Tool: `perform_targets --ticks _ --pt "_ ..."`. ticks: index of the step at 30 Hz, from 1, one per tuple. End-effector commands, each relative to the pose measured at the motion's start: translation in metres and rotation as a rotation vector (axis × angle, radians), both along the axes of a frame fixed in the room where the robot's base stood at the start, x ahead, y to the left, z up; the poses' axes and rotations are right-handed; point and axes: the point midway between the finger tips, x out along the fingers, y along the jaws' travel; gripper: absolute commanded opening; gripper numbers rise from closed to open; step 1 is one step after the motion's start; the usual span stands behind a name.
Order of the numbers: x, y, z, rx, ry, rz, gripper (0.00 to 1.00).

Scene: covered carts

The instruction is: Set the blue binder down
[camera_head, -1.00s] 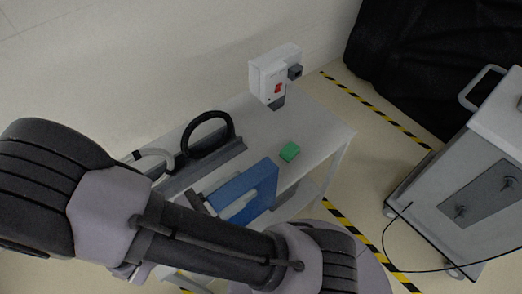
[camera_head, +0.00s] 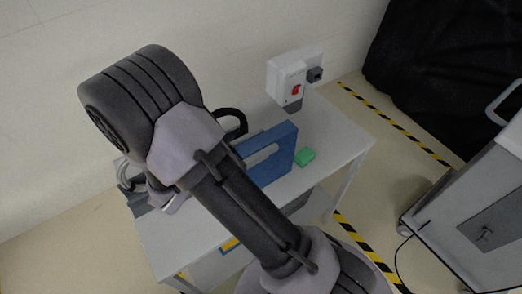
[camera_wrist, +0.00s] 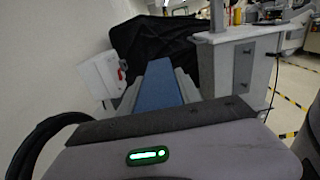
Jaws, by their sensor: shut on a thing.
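The blue binder (camera_head: 272,158) stands upright over the white table (camera_head: 345,143), just left of the green block (camera_head: 305,157). Whether its lower edge touches the table I cannot tell; my arm covers its left part. In the wrist view the blue binder (camera_wrist: 159,84) points straight ahead, between the two grey fingers of my gripper (camera_wrist: 158,92). My gripper is shut on it.
A white box with a red switch (camera_head: 288,82) is at the table's back, by the wall. A grey cart (camera_head: 475,215) stands at the right, with a black cover (camera_head: 430,70) behind. Bare tabletop lies right of the green block.

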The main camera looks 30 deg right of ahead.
Motion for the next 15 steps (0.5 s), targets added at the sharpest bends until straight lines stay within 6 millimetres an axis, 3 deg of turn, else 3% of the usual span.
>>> perform_targets --ticks 1,3,13,14,15 --pt "-0.0002 0.0001 -0.0151 -0.001 0.001 -0.001 0.00" --pt "-0.0003 0.0002 -0.0207 -0.001 0.000 -0.001 0.00" --pt "-0.0004 0.0003 -0.0199 0.000 -0.001 -0.001 0.00" --pt "-0.0004 0.0004 -0.0202 0.000 -0.001 -0.001 0.45" --pt "-0.0005 0.0004 -0.0201 0.000 -0.001 -0.001 0.53"
